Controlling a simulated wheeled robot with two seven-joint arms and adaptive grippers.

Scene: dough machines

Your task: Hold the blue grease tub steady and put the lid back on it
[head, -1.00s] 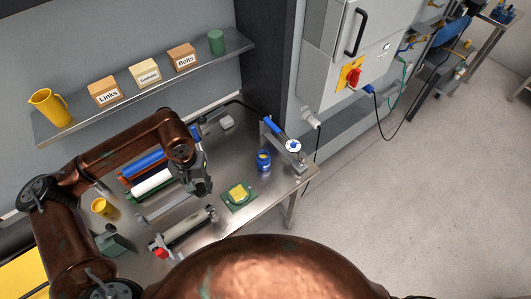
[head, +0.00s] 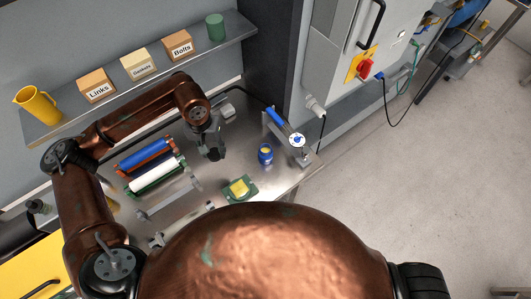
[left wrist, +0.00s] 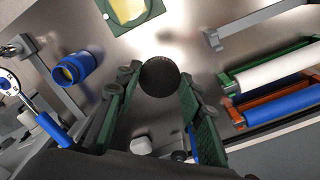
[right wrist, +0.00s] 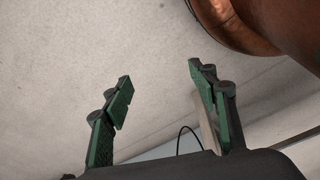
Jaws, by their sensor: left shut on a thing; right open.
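The blue grease tub (head: 265,155) stands upright and uncovered on the steel table, with yellow grease showing at its mouth. It also shows in the left wrist view (left wrist: 84,65). My left gripper (head: 212,152) is left of the tub and apart from it, above the table. In the left wrist view its fingers (left wrist: 158,85) are shut on a dark round disc (left wrist: 160,77), which looks like the lid. My right gripper (right wrist: 158,85) is open and empty, seen only in the right wrist view, with pale floor behind it.
A yellow block on a green pad (head: 253,193) lies in front of the tub. A post with a round dial (head: 297,140) stands just right of it. Blue and white rollers (head: 150,165) lie to the left. A shelf with boxes (head: 138,67) hangs behind.

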